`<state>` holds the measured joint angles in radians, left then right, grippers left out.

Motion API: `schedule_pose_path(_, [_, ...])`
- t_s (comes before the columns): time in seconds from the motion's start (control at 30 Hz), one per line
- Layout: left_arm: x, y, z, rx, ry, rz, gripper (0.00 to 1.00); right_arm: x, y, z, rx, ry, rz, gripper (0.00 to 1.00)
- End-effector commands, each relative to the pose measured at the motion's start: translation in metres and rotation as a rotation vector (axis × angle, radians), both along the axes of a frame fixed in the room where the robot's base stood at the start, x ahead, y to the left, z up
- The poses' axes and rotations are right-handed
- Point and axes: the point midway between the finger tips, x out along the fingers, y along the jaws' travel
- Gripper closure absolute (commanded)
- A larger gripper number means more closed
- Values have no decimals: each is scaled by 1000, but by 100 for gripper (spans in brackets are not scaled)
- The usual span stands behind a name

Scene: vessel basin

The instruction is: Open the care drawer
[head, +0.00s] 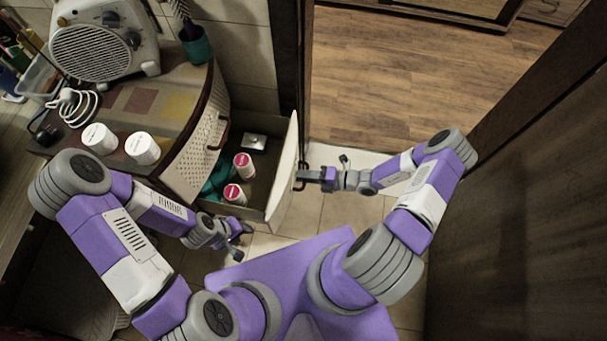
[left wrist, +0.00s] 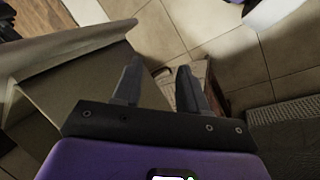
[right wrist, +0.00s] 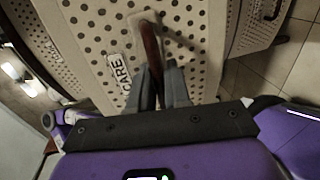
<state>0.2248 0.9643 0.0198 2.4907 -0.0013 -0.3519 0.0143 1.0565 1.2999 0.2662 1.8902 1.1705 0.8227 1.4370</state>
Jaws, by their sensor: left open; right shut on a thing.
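The care drawer (head: 283,180) stands pulled out from the cabinet in the head view, with its inside showing. In the right wrist view its perforated front (right wrist: 95,35) bears a CARE label (right wrist: 118,78). My right gripper (head: 303,174) is at the front and is shut on the brown drawer handle (right wrist: 151,50), between the fingers in the right wrist view. My left gripper (head: 243,241) is open and empty, low beside the drawer's near side. The left wrist view shows its fingers (left wrist: 158,75) apart, with the drawer's side at the left.
Inside the drawer are two red-topped containers (head: 243,162), a teal item (head: 216,180) and a pale box (head: 254,141). The cabinet top (head: 150,105) holds a fan heater (head: 95,45) and white cups (head: 142,148). A dark wall (head: 520,200) is at the right.

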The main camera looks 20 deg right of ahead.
Motion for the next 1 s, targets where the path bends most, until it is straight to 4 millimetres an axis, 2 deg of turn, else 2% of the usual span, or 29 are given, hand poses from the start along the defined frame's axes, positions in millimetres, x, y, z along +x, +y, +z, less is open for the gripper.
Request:
schedule_pose_path(0.37, [0, 0, 0, 0, 0, 0, 57, -1, 0, 0, 0, 1, 3, 100])
schedule_pose_path(0.4, [0, 0, 0, 0, 0, 0, 57, -1, 0, 0, 1, -1, 3, 78])
schedule_pose_path(0.47, [0, 0, 0, 0, 0, 0, 57, 0, 0, 0, 0, 0, 3, 69])
schedule_pose_path(0.77, [0, 0, 0, 0, 0, 0, 57, -1, -2, 0, -1, 0, 1, 69])
schedule_pose_path(0.87, [0, 0, 2, 0, 0, 0, 57, -5, -10, 2, -3, 1, 0, 69])
schedule_pose_path(1.0, [0, 0, 7, 0, 0, 0, 57, -17, -30, 8, -4, 0, -1, 69])
